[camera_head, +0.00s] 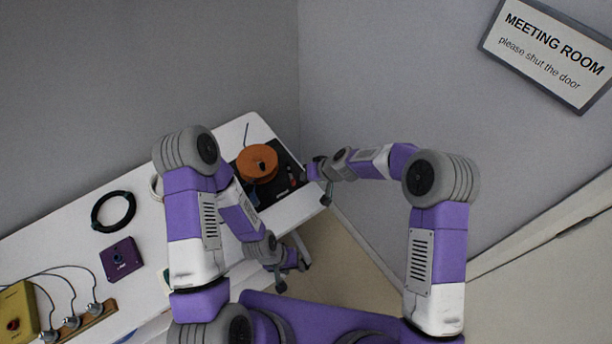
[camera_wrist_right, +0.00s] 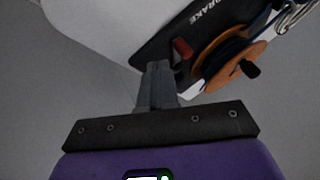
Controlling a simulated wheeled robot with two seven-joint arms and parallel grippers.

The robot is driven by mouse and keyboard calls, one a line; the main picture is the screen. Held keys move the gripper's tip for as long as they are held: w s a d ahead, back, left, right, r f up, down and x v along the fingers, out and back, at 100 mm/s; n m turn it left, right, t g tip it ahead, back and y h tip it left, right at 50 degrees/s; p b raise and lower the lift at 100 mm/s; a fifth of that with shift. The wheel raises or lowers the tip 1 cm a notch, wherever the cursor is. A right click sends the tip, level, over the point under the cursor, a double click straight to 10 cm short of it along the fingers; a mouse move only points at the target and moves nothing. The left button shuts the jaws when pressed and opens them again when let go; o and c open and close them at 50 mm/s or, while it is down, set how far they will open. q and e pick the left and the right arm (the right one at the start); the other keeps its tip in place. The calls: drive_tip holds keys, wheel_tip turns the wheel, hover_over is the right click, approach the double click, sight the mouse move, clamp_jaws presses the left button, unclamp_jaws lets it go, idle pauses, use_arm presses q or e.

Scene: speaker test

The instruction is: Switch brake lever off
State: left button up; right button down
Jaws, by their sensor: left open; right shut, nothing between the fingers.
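The brake lever (camera_wrist_right: 183,48), with a red end, stands on a black board (camera_wrist_right: 160,45) with white lettering that reads like "BRAKE". In the head view the lever (camera_head: 291,177) is a small red spot. An orange spool (camera_wrist_right: 222,72) with dark cable is mounted beside it. My right gripper (camera_wrist_right: 157,68) is shut and empty. Its tips appear just left of the lever; I cannot tell whether they touch it. In the head view my right gripper (camera_head: 326,194) is at the table's right end. My left gripper (camera_head: 281,282) is open and empty, beyond the table's front edge.
The white table (camera_head: 65,229) runs along the wall. It bears a black cable ring (camera_head: 113,210), a purple box (camera_head: 122,260), and a yellow box (camera_head: 17,318) wired to several plugs. A wall stands close behind my right gripper. Open floor (camera_head: 335,255) lies in front.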

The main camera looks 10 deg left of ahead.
drive_tip(key=d+b, duration=0.1)
drive_tip(key=d, duration=0.2)
drive_tip(key=shift+w+f, duration=0.1)
drive_tip(key=shift+f, duration=0.05)
drive_tip(key=s+p+v, duration=0.1)
drive_tip(key=v, duration=0.9)
drive_tip(key=shift+s+p, duration=0.15)
drive_tip(key=shift+p, duration=0.15)
drive_tip(key=shift+a, duration=0.1)
drive_tip(key=s+d+f+m+g+h, duration=0.1)
drive_tip(key=s+d+f+m, duration=0.1)
drive_tip(key=s+d+f, duration=0.4)
drive_tip(key=s+d+f+m+h, duration=0.15)
drive_tip(key=s+f, duration=0.25)
drive_tip(key=f, duration=0.4)
drive_tip(key=s+d+f+m, duration=0.2)
drive_tip(key=s, duration=0.4)
drive_tip(key=s+d+f+m+g, duration=0.1)
drive_tip(key=s+d+f, duration=0.1)
drive_tip(key=s, duration=0.4)
drive_tip(key=shift+s+f+m, duration=0.3)
drive_tip(key=shift+f+m, duration=0.05)
drive_tip(key=shift+f, duration=0.15)
